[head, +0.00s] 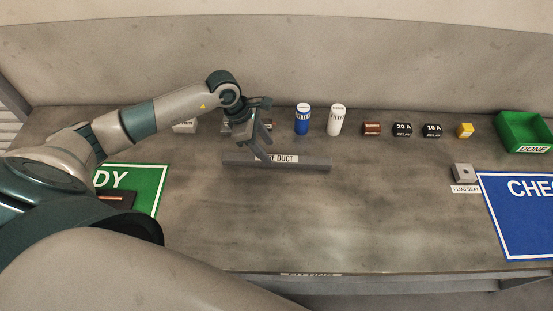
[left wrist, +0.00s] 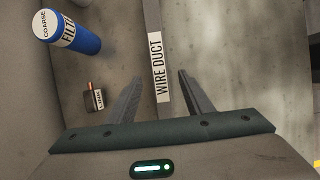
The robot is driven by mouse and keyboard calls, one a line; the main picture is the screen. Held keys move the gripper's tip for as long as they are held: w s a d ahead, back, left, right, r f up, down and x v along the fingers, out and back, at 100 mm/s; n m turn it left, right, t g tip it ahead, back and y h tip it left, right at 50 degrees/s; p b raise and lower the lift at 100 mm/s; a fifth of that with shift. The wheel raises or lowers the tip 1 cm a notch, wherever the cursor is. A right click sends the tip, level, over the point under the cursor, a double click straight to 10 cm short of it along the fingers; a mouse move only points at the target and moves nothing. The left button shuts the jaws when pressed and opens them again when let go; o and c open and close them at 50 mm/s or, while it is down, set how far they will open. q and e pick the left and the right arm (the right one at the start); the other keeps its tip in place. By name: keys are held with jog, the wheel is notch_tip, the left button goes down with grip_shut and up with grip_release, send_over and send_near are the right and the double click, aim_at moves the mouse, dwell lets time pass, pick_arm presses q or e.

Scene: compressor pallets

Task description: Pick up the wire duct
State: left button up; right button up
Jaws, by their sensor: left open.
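The wire duct (head: 302,165) is a long grey bar with a white label, lying on the bench in the head view. It also shows in the left wrist view (left wrist: 154,25), running up and down the picture. My left gripper (head: 260,150) is open above the left half of the duct, and its arm hides part of the duct. My right gripper is not in view.
Behind the duct stand a blue filter (head: 302,120) and a white cylinder (head: 337,120). Farther right are a copper-coloured part (head: 371,129), two relays (head: 403,130), a yellow part (head: 465,130), a plug seat (head: 464,174) and a green bin (head: 524,148).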

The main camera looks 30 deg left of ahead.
aim_at(276, 158)
pick_arm(q)
jog(key=shift+w+d+f+p, duration=0.1)
jog(key=shift+d+f+p, duration=0.4)
jog(key=shift+p, duration=0.35)
jog(key=p+x, duration=0.1)
jog(key=x, duration=0.2)
jog(key=shift+w+r+p, duration=0.1)
jog(key=shift+p, duration=0.25)
jog(key=shift+d+f, duration=0.1)
jog(key=shift+f, duration=0.4)
jog(key=shift+w, duration=0.1)
grip_shut()
